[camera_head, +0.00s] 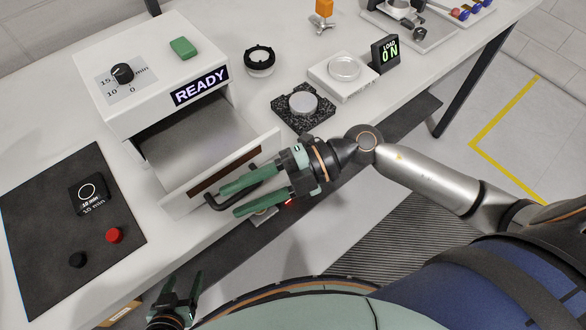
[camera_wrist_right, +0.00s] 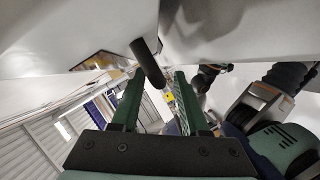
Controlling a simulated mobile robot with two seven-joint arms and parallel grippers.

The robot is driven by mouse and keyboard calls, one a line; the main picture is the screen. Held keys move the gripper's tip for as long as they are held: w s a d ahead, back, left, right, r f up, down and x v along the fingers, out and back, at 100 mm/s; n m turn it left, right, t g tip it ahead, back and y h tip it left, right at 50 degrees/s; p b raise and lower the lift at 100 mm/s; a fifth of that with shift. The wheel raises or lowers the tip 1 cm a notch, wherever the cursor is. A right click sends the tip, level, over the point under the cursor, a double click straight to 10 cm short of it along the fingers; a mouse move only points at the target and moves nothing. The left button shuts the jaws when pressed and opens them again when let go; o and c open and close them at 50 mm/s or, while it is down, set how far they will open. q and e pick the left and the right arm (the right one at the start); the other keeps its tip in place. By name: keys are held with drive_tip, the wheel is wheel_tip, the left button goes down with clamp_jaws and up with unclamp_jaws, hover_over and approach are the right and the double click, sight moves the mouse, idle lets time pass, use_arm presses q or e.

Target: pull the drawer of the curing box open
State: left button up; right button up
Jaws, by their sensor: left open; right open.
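The curing box (camera_head: 150,83) is a white box with a dial on top and a READY display, standing on the white bench. Its drawer (camera_head: 258,143) is pulled out toward me, and the inside shows empty. The black bar handle (camera_head: 215,204) is on the drawer front. My right gripper (camera_head: 230,201) is open, with its green fingers at the handle. In the right wrist view the handle (camera_wrist_right: 148,62) reaches in between the fingertips; contact cannot be told. My left gripper (camera_head: 183,279) is open and empty, low at the bottom left, away from the box.
A dark mat (camera_head: 40,225) with a black timer (camera_head: 88,194), a red knob (camera_head: 114,235) and a black knob (camera_head: 78,259) lies left. A green block (camera_head: 183,48) sits on the box. A black ring holder (camera_head: 260,60), dark plate (camera_head: 286,118) and scale (camera_head: 328,82) stand right.

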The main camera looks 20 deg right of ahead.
drive_tip(key=b+v, duration=0.1)
drive_tip(key=v, duration=1)
drive_tip(key=shift+s, duration=0.15)
